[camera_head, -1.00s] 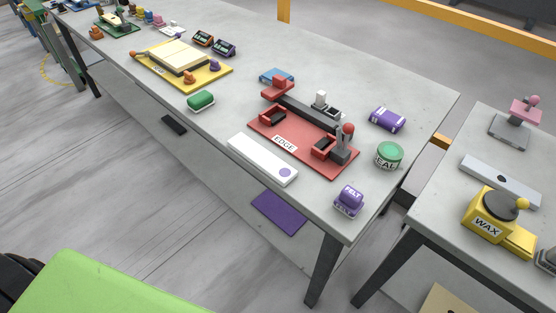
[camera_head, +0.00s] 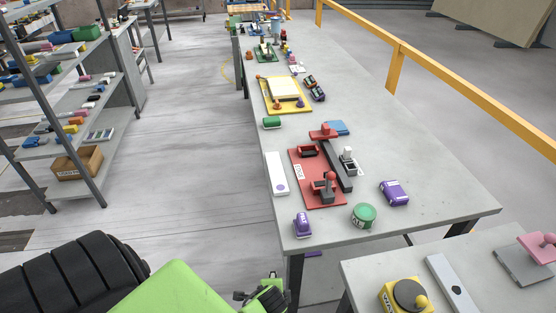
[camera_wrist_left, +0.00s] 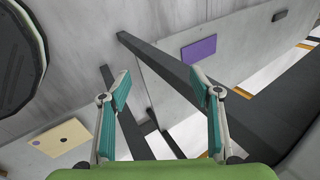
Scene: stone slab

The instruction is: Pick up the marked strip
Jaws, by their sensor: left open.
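A white strip with a purple dot (camera_head: 276,173) lies flat along the left edge of the long stone slab table, beside the red EDGE board (camera_head: 334,195). A grey strip with a dark dot (camera_head: 452,283) lies on the nearer right table. My left gripper (camera_head: 262,296) shows at the bottom of the head view, below and in front of the slab's near edge, apart from both strips. In the left wrist view its two teal-padded fingers (camera_wrist_left: 160,86) are spread with nothing between them. Neither strip shows there. My right gripper is not in view.
A purple FELT block (camera_head: 302,226), a green tin (camera_head: 363,215) and a purple box (camera_head: 394,193) stand near the slab's near end. A yellow WAX pot (camera_head: 405,295) is on the right table. Shelving (camera_head: 100,110) stands left across open floor. Table legs show in the wrist view.

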